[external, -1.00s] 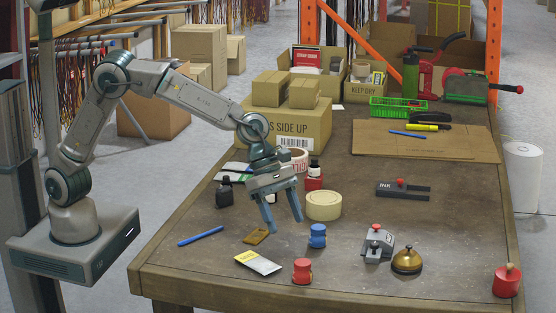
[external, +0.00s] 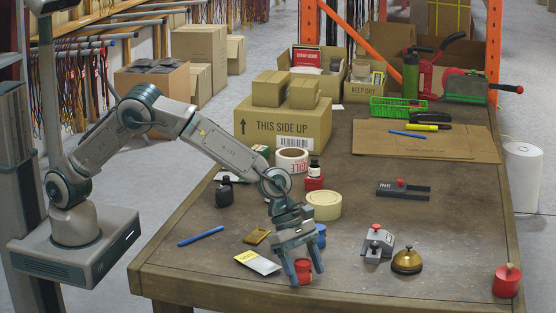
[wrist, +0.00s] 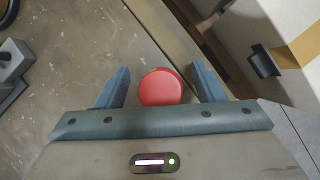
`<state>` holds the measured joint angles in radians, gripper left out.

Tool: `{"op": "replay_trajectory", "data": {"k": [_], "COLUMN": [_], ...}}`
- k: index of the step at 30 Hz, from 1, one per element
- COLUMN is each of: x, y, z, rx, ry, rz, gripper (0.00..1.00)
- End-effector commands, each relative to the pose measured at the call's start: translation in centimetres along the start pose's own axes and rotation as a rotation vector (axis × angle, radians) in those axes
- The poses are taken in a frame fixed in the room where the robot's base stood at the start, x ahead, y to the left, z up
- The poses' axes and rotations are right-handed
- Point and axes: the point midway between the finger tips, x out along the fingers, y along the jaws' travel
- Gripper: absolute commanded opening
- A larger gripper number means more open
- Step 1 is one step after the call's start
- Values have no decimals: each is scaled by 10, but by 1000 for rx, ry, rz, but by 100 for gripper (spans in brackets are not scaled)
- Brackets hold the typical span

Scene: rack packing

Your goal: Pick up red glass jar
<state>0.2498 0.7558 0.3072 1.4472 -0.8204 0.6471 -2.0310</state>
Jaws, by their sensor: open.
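The red jar (external: 303,266) stands near the table's front edge, partly hidden by my gripper's fingers in the external view. In the wrist view its round red top (wrist: 160,87) shows between the two fingers, with a gap on each side. My gripper (external: 306,275) is open and points down over the jar, one finger to each side. It also shows in the wrist view (wrist: 161,84). I cannot tell how far down the fingers reach along the jar.
A blue jar (external: 321,238) stands close behind my gripper, partly hidden. A yellow-and-white packet (external: 257,262) lies to the left. A grey device with a red knob (external: 376,245) and a brass bell (external: 407,261) stand to the right. The table's front edge (external: 350,303) is near.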

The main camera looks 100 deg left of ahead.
Motion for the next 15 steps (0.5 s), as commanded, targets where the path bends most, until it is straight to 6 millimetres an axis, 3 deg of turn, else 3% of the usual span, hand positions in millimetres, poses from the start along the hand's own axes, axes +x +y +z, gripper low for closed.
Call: {"op": "replay_trajectory", "data": {"k": [9,14,15], "x": [6,6,6], "y": [0,0,0], "z": [0,0,0], "rx": [0,0,0], "ry": [0,0,0], "rz": [0,0,0], "gripper": [62,18,14]}}
